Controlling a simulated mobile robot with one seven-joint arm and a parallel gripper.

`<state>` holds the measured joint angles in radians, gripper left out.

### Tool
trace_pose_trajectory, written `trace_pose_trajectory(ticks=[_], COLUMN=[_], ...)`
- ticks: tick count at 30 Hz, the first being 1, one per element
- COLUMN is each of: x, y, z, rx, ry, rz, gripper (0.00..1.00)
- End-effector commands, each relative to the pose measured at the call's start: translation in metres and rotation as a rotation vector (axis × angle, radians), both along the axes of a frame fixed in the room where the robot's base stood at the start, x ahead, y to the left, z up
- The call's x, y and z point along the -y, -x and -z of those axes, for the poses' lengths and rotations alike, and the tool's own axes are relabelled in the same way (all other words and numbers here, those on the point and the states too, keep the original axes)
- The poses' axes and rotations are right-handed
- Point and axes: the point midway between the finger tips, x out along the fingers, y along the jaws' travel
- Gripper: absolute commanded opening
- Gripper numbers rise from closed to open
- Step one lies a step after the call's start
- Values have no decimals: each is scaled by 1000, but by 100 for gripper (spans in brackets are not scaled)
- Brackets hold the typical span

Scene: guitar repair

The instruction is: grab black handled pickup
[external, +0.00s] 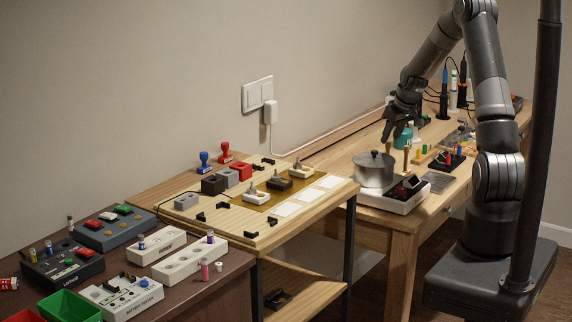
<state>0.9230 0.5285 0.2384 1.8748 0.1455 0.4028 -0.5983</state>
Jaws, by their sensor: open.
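My gripper (393,132) is dark and open, at the end of the bent arm. It hangs over the right wooden table, behind and above the metal pot in the picture. Nothing shows between its fingers. A small dark pickup-like block (279,184) with a knob-like handle on top sits on the brown mat of the middle bench. It lies left of and well apart from my gripper. Two similar pale blocks, one at the front (256,198) and one at the back (301,171), flank it. I cannot tell for certain which is the black handled pickup.
The metal pot (374,171) stands on a white scale-like device (397,197) near the right table's left end. Black, grey and red blocks (213,184) and two stamps (204,159) stand on the middle bench. Tools and bottles (453,88) crowd the far right table.

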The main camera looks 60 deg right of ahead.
Motion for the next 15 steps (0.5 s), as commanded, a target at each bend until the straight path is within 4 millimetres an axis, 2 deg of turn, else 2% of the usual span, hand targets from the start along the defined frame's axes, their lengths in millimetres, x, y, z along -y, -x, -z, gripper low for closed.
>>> trace_pose_trajectory(ticks=[5,10,15], x=[0,0,2], y=[-4,-13,-20], z=[11,34,50], rx=[-1,-3,-1], ry=[-1,-2,-1], rz=[0,-2,-1], gripper=[41,41,41])
